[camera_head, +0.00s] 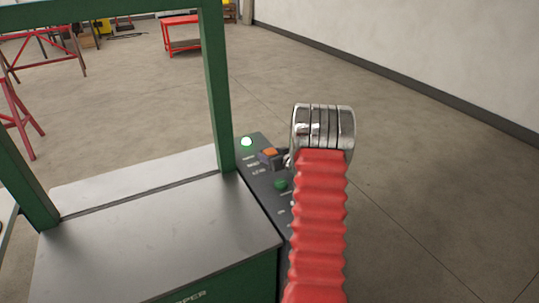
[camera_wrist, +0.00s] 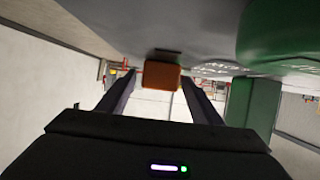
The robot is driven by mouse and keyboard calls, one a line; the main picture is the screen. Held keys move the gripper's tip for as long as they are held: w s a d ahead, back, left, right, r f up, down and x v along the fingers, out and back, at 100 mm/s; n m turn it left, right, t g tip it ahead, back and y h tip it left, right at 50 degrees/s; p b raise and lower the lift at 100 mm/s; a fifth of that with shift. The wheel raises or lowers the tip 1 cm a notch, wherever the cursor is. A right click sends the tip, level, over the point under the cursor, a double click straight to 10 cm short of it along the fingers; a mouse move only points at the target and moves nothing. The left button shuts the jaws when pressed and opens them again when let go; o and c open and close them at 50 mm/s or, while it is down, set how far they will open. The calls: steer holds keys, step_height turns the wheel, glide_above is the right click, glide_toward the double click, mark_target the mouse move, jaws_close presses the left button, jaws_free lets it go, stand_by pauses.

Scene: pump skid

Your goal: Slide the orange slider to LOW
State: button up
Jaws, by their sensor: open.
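The orange slider (camera_head: 269,152) sits on the dark control panel (camera_head: 258,180) beside the green frame post, near the panel's far end. In the wrist view the orange slider (camera_wrist: 161,76) shows as a block just below the panel face, which is at the top of that picture. My gripper (camera_wrist: 160,88) is open, with one dark finger on each side of the slider. I cannot tell whether either finger touches it. In the head view only a small dark part of my gripper shows beside the slider; my red-sleeved arm hides the rest. The label lettering is too small to read.
A lit green lamp (camera_head: 246,141) is at the panel's far end, and a green button (camera_head: 281,184) is nearer. A green post (camera_head: 216,90) rises left of the panel, beside a grey metal top (camera_head: 160,235). Open floor (camera_head: 430,180) lies to the right.

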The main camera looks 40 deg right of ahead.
steer(key=shift+x, duration=0.85)
